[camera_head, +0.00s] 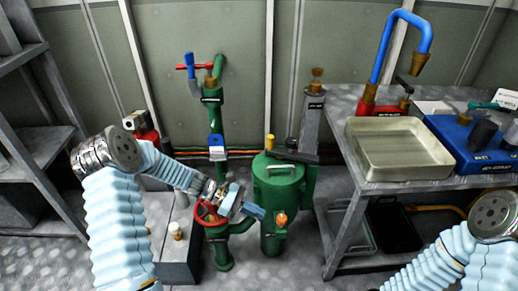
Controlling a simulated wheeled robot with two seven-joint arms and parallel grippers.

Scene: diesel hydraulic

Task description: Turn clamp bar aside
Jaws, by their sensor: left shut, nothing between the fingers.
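A green canister (277,194) with a lid handle stands on the floor in the middle. A dark bar (293,156), which looks like the clamp bar, lies across the right part of its lid and sticks out to the right. My left gripper (246,203) is shut and empty, in front and to the left of the canister, just above a red handwheel (208,212). I cannot tell whether it touches the wheel or the canister. My right arm is at the lower right, and its gripper is out of the picture.
A metal table (345,110) on the right carries a tray (398,150), a red base with a blue spout (385,70) and a blue case (475,150). A green pipe with a red-and-blue valve handle (190,67) rises behind. Grey shelves (40,145) stand left.

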